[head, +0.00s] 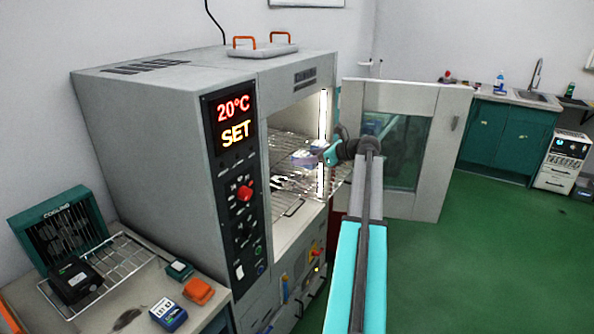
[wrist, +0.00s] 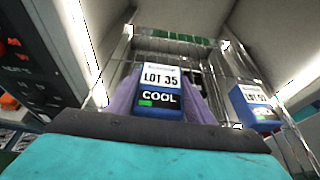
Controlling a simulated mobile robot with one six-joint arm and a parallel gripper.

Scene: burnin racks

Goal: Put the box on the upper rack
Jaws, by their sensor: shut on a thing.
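The box, blue with a white "LOT 35" label and a dark "COOL" panel, is between the purple fingers of my gripper (wrist: 158,98) in the wrist view, where the box (wrist: 158,76) faces the camera. In the head view my gripper (head: 306,158) is inside the open chamber, at the level of the upper wire rack (head: 284,146). The held box is small and partly hidden there. I cannot tell whether it touches the rack. A lower wire rack (head: 286,203) shows beneath.
A second blue labelled box (wrist: 256,104) stands to the right in the wrist view. The chamber's door (head: 446,150) is open to the right of my arm. A side table at left holds a wire tray (head: 118,262) and a blue box (head: 168,315). The green floor at right is clear.

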